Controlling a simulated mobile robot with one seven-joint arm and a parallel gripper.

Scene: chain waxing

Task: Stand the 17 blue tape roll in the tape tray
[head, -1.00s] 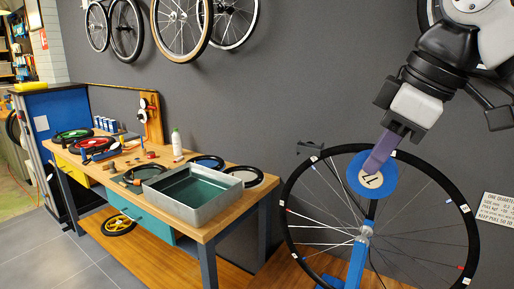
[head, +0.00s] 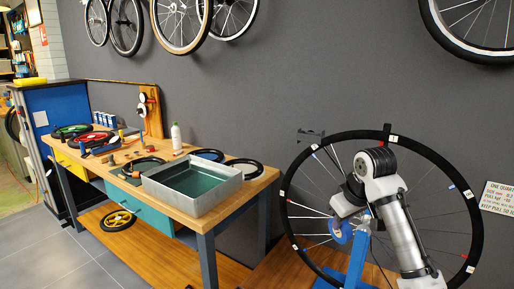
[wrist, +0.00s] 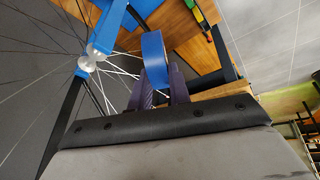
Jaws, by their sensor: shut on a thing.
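The blue tape roll is in my gripper (wrist: 161,78); in the wrist view the roll (wrist: 153,58) shows edge-on between the two purple fingers, which are shut on it. In the head view the blue roll (head: 340,233) hangs low in front of the left part of the spoked wheel, partly hidden by my wrist. Its number cannot be read now. I cannot pick out the tape tray for sure in either view.
The spoked wheel (head: 474,190) stands on a blue stand (head: 357,262) close to my arm. Left of it is the wooden bench (head: 228,212) with an open metal basin (head: 226,193), black rings and small parts. Open floor (head: 75,262) lies front left.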

